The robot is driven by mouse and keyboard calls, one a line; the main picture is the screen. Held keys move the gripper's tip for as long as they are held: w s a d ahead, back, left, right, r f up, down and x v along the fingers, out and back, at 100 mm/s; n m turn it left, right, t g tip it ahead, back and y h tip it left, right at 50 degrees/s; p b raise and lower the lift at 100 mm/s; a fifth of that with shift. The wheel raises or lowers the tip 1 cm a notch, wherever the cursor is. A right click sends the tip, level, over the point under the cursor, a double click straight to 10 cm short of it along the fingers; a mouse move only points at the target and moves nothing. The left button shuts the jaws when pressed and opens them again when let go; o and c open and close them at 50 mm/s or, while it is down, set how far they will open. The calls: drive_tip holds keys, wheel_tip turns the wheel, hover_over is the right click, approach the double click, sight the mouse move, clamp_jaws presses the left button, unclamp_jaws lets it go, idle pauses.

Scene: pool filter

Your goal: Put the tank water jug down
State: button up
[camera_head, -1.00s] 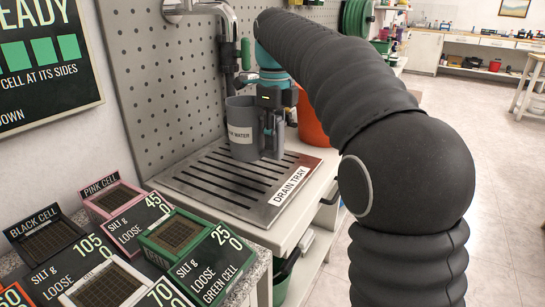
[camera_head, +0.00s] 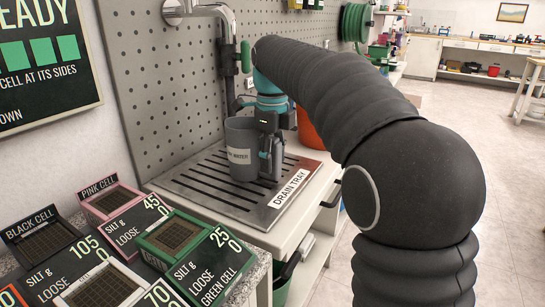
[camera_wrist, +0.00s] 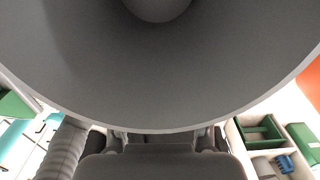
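The tank water jug (camera_head: 240,150) is a grey, upright jug with a white label partly reading "WATER". It stands over the slotted metal drain tray (camera_head: 200,185), its base on or very close to the slats; I cannot tell whether it touches. My gripper (camera_head: 270,150) is at the jug's right side, shut on it where the handle would be. The gripper hides the handle. In the wrist view the jug's wide grey rim and inside (camera_wrist: 160,75) fill the upper part, with the gripper fingers (camera_wrist: 160,138) below the rim.
A tap (camera_head: 225,30) on the grey pegboard (camera_head: 150,90) hangs behind the jug. An orange bucket (camera_head: 310,130) stands behind to the right. Labelled cells, including the green cell (camera_head: 175,235), lie at the front left. The tray's front and left are clear.

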sight(273, 138)
wheel_tip(273, 138, up, 8)
drive_tip(key=shift+f+p, duration=0.2)
drive_tip(key=shift+p, duration=0.7)
drive_tip(key=shift+s+r, duration=0.1)
drive_tip(key=s+d+f+n+t, duration=0.2)
drive_tip(key=s+f+n, duration=0.3)
drive_tip(key=s+n, duration=0.3)
drive_tip(key=s+d+f+n+t, duration=0.1)
drive_tip(key=s+d+f+n, duration=0.4)
drive_tip(key=s+n, duration=0.3)
drive_tip(key=s+d+f+n+t, duration=0.2)
drive_tip(key=s+d+f+n, duration=0.2)
drive_tip(key=s+f+n, duration=0.3)
drive_tip(key=s+n, duration=0.1)
drive_tip(key=s, duration=0.3)
drive_tip(key=shift+d+f+n+t, duration=0.15)
drive_tip(key=shift+d+n+t, duration=0.15)
drive_tip(key=shift+n, duration=0.1)
